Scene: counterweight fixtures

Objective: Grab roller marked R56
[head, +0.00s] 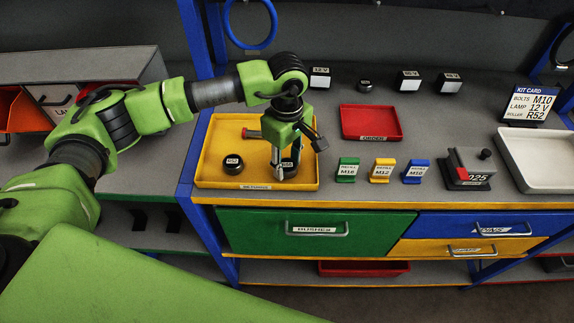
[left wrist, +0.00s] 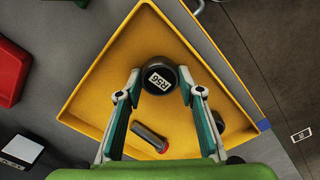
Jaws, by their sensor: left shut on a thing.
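The black roller marked R56 (left wrist: 160,76) is between the fingertips of my left gripper (left wrist: 160,88) in the left wrist view, its label facing the camera. The fingers press on it from both sides. In the head view my left gripper (head: 283,172) points down into the yellow tray (head: 210,183), and the roller (head: 287,163) shows partly behind the fingers. I cannot tell whether the roller touches the tray floor. My right gripper is not in view.
Another black roller (head: 233,164) stands in the tray's left part. A dark cylinder with a red end (left wrist: 150,137) lies in the tray too. A red tray (head: 370,122), small coloured label stands (head: 382,170) and a kit card (head: 530,104) reading R52 are to the right.

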